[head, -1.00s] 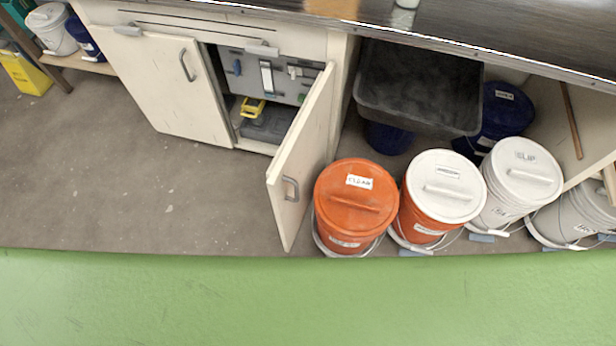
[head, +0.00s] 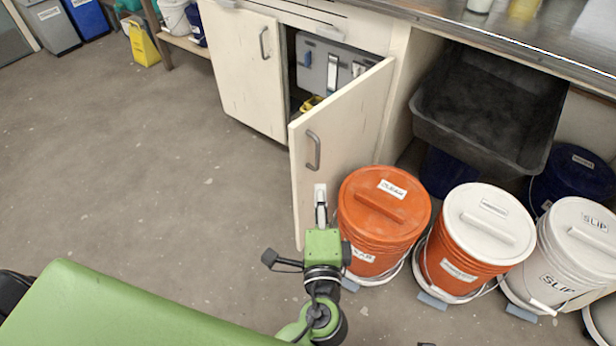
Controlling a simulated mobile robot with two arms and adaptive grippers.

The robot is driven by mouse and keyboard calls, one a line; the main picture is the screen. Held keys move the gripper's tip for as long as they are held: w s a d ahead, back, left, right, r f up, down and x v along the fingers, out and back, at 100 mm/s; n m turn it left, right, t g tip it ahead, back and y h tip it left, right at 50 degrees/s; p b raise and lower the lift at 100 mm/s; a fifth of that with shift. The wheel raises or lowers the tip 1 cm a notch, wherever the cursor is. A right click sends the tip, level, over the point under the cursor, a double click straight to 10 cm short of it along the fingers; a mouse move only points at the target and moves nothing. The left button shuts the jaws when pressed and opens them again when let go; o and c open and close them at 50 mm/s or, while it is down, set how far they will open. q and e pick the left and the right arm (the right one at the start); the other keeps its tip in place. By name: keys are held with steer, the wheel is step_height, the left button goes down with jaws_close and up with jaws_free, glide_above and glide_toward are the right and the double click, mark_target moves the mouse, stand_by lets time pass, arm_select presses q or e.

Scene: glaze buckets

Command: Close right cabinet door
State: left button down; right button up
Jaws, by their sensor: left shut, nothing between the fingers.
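The right cabinet door (head: 350,125) is a cream panel with a grey handle (head: 313,150) near its free edge. It stands wide open, swung out toward me, with the cabinet inside showing to its left. My left gripper (head: 320,190) is shut and empty, in front of the lower part of the door, below the handle. I cannot tell whether its fingertips touch the door. The left cabinet door (head: 240,70) is shut. My right gripper is not in view.
An orange bucket (head: 383,210) with an orange lid stands close to the right of the door and gripper. A white-lidded orange bucket (head: 470,245) and a white bucket (head: 575,250) stand further right. The floor (head: 150,180) left of the door is clear.

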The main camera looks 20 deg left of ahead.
arm_select(q)
step_height(320, 180, up, 3)
steer(key=y, duration=0.1)
glide_toward(299, 131)
steer(key=w+d, duration=0.2)
steer(key=w, duration=0.1)
steer(key=w+a, duration=0.1)
steer(key=w+a+p, duration=0.1)
steer(key=a, duration=0.1)
steer(key=shift+f+n, duration=0.2)
steer(key=shift+n, duration=0.1)
steer(key=shift+w+a, duration=0.3)
steer(key=shift+a, duration=0.15)
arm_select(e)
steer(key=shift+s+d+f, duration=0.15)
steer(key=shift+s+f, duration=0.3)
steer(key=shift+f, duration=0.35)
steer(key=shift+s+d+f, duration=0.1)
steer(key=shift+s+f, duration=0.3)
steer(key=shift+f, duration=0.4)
arm_select(q)
steer(key=shift+a, duration=0.1)
